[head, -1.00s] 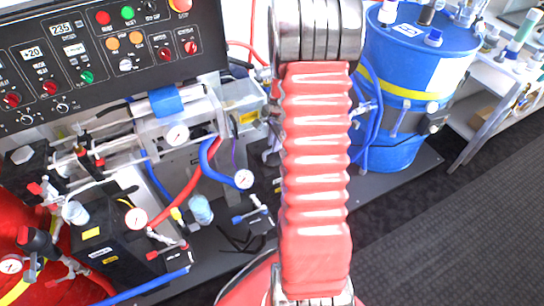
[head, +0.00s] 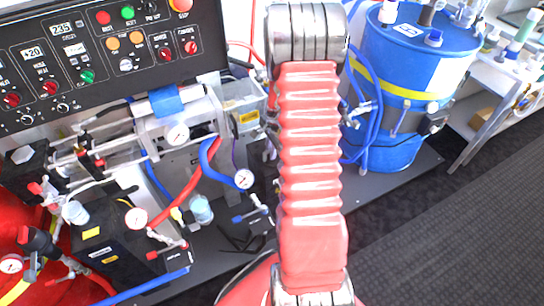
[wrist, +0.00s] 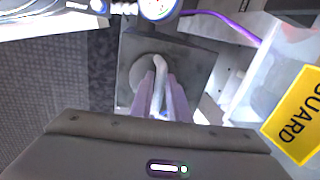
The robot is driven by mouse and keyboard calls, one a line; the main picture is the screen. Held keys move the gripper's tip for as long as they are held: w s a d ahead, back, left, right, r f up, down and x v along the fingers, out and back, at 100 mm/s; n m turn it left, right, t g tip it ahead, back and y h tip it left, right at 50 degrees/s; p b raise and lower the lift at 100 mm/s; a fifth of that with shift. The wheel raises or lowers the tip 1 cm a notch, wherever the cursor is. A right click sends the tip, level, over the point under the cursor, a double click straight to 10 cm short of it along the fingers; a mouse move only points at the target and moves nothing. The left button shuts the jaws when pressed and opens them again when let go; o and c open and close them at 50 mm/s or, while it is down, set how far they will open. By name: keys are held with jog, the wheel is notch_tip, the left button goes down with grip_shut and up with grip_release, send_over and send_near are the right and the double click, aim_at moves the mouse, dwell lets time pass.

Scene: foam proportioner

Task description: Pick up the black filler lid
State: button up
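In the wrist view my gripper (wrist: 160,82) shows two pale purple-grey fingers standing apart. A bent silvery piece (wrist: 160,68) shows between them; I cannot tell whether they touch it. Beyond the fingertips is a round grey disc (wrist: 138,72) on a dark grey square surface (wrist: 195,62). I cannot make out clearly whether the disc or the square is the black filler lid. In the head view my gripper is out of sight, and I cannot pick out the lid there.
A clear box with a yellow guard label (wrist: 298,115) is close on the right in the wrist view. A gauge (wrist: 158,8) and purple tube (wrist: 225,24) are at the top. In the head view are a control panel (head: 95,45), hoses and a blue drum (head: 405,80).

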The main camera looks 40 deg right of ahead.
jog(key=shift+c, duration=0.2)
grip_shut()
jog(key=shift+r, duration=0.1)
jog(key=shift+r, duration=1.85)
jog(key=s+a, duration=0.2)
jog(key=s, duration=0.6)
jog(key=s+a, duration=0.3)
jog(key=s, duration=0.6)
jog(key=shift+s+f, duration=0.15)
